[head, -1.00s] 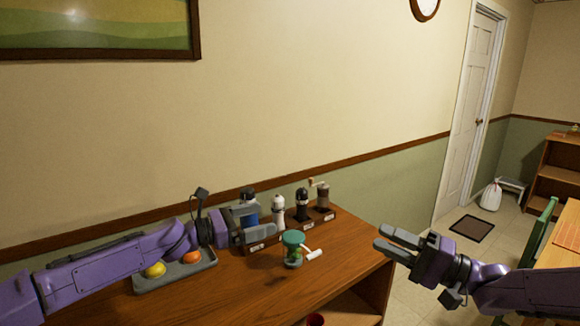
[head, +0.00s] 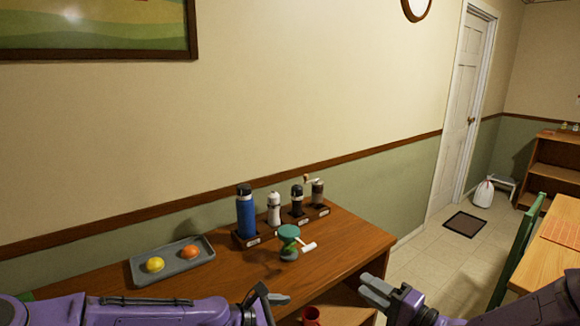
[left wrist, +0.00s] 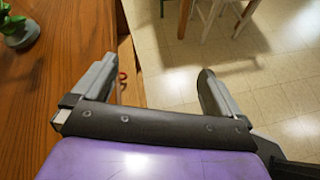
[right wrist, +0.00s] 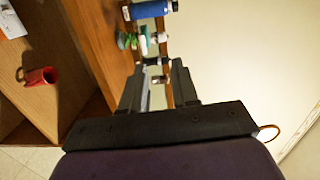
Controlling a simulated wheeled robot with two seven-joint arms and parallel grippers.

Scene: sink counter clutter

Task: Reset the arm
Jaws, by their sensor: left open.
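My left gripper (head: 275,296) is low at the front edge of the wooden counter (head: 225,284). In the left wrist view its two fingers (left wrist: 157,80) are wide apart with nothing between them. My right gripper (head: 371,288) is beyond the counter's right end, low in the head view. In the right wrist view its fingers (right wrist: 158,78) are parted by a narrow gap, and I see nothing held. Both forearms run along the bottom of the head view, partly cut off.
A blue bottle (head: 246,215), a white shaker (head: 274,209) and two grinders stand in a dark rack at the back. A green-topped item (head: 289,240) stands in front. A grey tray (head: 145,277) holds yellow and orange fruit. A red cup (head: 311,316) sits below the counter top.

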